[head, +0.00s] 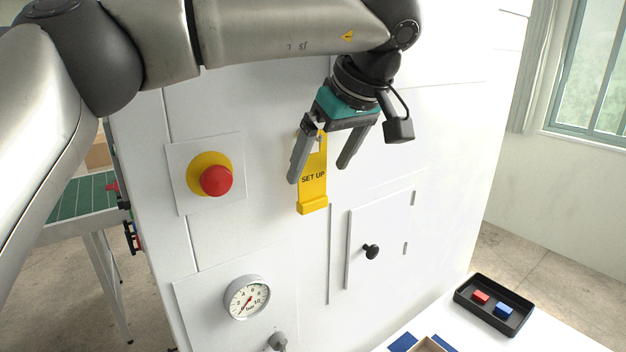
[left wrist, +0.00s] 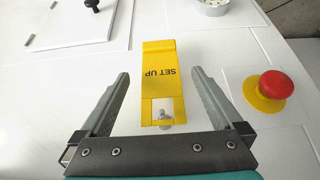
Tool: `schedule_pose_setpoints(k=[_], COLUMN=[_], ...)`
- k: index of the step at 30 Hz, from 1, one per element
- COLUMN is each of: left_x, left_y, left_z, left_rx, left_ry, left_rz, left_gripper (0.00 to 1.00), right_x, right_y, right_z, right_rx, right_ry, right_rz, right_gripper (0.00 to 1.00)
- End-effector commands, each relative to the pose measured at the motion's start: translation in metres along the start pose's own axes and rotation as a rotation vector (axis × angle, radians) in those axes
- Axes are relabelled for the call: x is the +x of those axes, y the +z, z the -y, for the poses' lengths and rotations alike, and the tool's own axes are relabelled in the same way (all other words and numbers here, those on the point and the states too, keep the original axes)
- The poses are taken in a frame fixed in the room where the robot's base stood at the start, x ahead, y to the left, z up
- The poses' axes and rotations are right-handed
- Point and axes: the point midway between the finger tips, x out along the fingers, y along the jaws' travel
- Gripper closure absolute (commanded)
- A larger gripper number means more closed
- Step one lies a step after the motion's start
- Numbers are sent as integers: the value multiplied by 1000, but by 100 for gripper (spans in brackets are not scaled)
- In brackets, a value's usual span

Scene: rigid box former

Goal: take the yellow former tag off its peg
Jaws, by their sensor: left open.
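The yellow former tag (head: 313,182), marked SET UP, hangs flat on the white machine panel, its thicker lip at the bottom. It also shows in the left wrist view (left wrist: 161,72), with the grey peg (left wrist: 166,117) through the opening at its top end. My left gripper (head: 319,173) is open in front of the panel. In the left wrist view its fingers (left wrist: 163,79) stand on either side of the tag, with clear gaps and no contact visible. In the head view the gripper hides part of the tag's top. My right gripper is not in view.
A red emergency button (head: 215,180) on a yellow base sits left of the tag. Below are a pressure gauge (head: 246,298) and a small door with a black knob (head: 371,251). A black tray (head: 493,307) with red and blue blocks lies lower right.

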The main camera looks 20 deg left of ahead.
Motion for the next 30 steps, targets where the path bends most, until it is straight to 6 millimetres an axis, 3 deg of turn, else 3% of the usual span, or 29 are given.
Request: schedule_pose_setpoints(k=[6,14,30], left_x=[27,31,31], left_y=[-2,-2,-2], left_z=[0,0,0], left_rx=[2,0,0], left_ry=[-1,1,1], left_rz=[0,1,1], left_gripper=[0,0,58], right_x=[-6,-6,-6], right_y=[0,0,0], right_z=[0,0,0], right_rx=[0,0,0], right_ry=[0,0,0], right_rz=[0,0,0], right_gripper=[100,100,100])
